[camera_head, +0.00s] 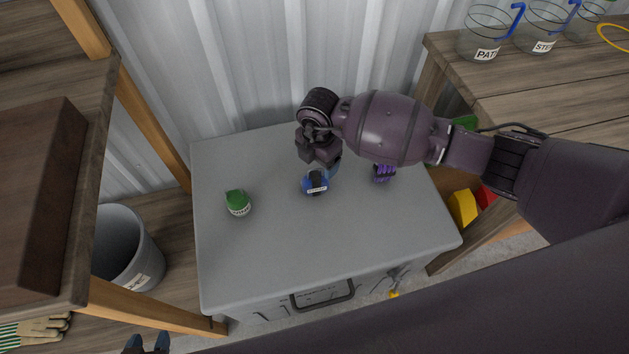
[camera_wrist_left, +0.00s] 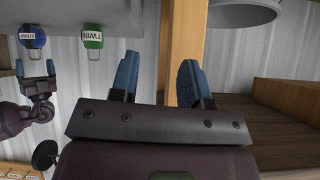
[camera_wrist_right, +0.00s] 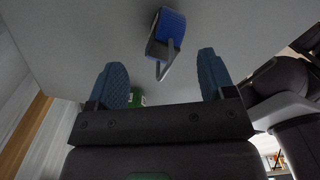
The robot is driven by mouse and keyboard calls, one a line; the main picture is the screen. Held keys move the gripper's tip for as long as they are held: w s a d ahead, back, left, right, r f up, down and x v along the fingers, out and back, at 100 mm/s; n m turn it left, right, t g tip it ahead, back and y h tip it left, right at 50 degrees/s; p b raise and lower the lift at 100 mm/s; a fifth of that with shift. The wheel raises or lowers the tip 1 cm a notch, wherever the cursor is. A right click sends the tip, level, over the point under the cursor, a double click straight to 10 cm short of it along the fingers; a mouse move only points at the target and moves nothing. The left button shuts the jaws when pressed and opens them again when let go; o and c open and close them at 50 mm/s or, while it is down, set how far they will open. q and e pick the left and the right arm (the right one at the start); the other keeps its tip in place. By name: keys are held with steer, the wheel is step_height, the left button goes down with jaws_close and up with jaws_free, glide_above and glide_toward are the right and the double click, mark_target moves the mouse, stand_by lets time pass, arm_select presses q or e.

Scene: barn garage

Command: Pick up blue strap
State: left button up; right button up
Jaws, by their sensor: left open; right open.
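The blue strap (camera_head: 316,182) is a small blue roll with a white label, lying on the grey chest top (camera_head: 270,250). In the left wrist view the strap (camera_wrist_left: 32,37) shows its label and a metal loop. In the right wrist view the strap (camera_wrist_right: 170,28) lies ahead, between the lines of the fingers and apart from them. My right gripper (camera_head: 327,168) is open and empty just behind the strap; its fingers are partly hidden in the head view. My left gripper (camera_head: 147,343) is open and empty at the bottom left, away from the chest.
A green twine roll (camera_head: 238,203) sits left of the strap on the chest, and a purple item (camera_head: 384,173) sits right of it. A wooden shelf (camera_head: 95,170) and grey bucket (camera_head: 128,250) are at left. A workbench with jars (camera_head: 487,35) is at right.

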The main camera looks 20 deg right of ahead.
mark_target(319, 173)
step_height(319, 173, down, 4)
steer(key=shift+d+r+b, duration=0.1)
steer(key=shift+r+b, duration=0.1)
steer(key=shift+b, duration=0.3)
steer(key=shift+f, duration=0.35)
steer(key=shift+r, duration=0.15)
steer(key=shift+c, duration=1.1)
steer(key=c, duration=0.7)
arm_select(q)
steer(key=shift+s+f, duration=0.2)
steer(key=shift+f, duration=0.35)
steer(key=shift+s+f, duration=0.15)
steer(key=shift+f, duration=0.4)
arm_select(e)
steer(key=shift+c, duration=0.3)
